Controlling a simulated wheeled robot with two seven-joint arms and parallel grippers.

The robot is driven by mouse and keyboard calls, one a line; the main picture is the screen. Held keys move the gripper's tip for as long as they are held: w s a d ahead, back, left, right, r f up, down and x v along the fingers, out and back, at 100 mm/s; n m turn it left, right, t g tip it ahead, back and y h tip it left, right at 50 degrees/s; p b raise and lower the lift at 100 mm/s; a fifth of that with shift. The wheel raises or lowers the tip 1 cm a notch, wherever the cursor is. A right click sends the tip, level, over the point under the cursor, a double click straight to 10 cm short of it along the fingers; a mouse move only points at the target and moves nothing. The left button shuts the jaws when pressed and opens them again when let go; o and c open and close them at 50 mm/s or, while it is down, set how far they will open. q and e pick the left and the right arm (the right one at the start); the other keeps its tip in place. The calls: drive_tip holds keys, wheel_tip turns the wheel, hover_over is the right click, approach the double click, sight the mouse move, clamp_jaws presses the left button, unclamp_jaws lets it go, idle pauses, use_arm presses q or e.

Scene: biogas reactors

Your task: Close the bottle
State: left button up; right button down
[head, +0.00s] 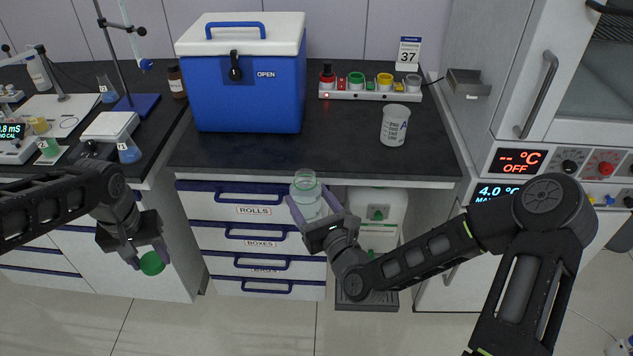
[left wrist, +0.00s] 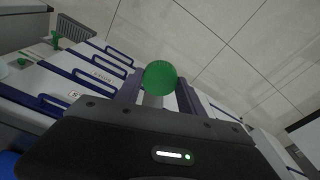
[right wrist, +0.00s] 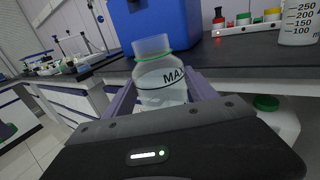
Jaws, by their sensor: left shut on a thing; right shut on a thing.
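My left gripper (head: 149,256) is shut on a green cap (head: 152,264), in front of the lower cabinets at the left. In the left wrist view the green cap (left wrist: 160,78) sits between the fingertips. My right gripper (head: 315,206) is shut on a clear glass bottle (head: 305,190), held upright in front of the counter's edge. In the right wrist view the bottle (right wrist: 158,75) shows an open mouth, a green ring at its neck and a "MAX" line. The cap and the bottle are well apart.
A blue cooler box (head: 250,90) with a white lid stands on the dark counter (head: 350,150). A beaker (head: 394,125) and a rack of coloured caps (head: 370,94) are to its right. A white canister (head: 377,205) stands below the counter.

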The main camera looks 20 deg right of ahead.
drive_tip(key=s+a+f+n+g+y, duration=0.4)
drive_tip(key=s+a+y, duration=0.4)
drive_tip(key=a, duration=0.3)
drive_tip(key=shift+a+f+n, duration=0.4)
drive_tip(key=shift+f+n, duration=0.05)
drive_tip(key=shift+n, duration=0.55)
use_arm(q)
drive_tip(key=shift+d, duration=0.1)
use_arm(e)
drive_tip(key=shift+f, duration=0.1)
use_arm(q)
drive_tip(key=d+r+m, duration=0.3)
drive_tip(key=d+r, duration=0.2)
drive_tip(key=d, duration=0.6)
drive_tip(key=s+d+r+m, duration=0.1)
drive_tip(key=d+r+m, duration=0.2)
drive_tip(key=d+r, duration=0.3)
drive_tip(key=d, duration=0.5)
drive_tip(key=shift+d+r+m+h, duration=0.15)
drive_tip(key=shift+d+m+h, duration=0.15)
drive_tip(key=shift+m+h, duration=0.1)
drive_tip(key=shift+s, duration=0.1)
drive_tip(key=shift+f, duration=2)
